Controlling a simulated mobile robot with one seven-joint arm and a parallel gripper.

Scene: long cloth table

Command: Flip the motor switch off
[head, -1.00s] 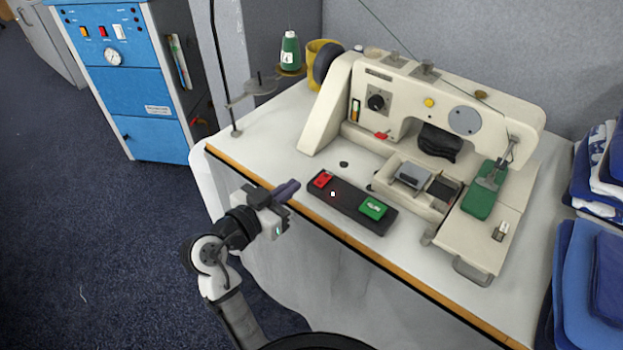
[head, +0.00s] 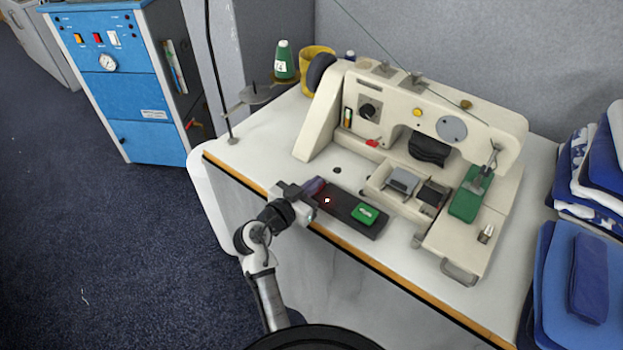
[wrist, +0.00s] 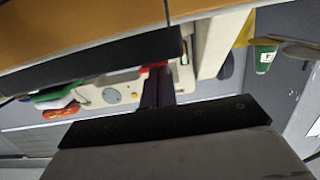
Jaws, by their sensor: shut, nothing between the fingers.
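A long black switch box (head: 340,208) lies along the table's front edge, before the sewing machine. A green button (head: 364,214) sits on its right part. In the wrist view the shut fingers (wrist: 157,86) point at a small red part (wrist: 154,67) beside a black bar (wrist: 90,66), probably the box.
The cream sewing machine (head: 395,112) stands behind the box. A thread stand with a green spool (head: 283,60) is at the back left. Folded blue cloths (head: 575,275) are stacked at the right. The table's left front part (head: 255,145) is bare.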

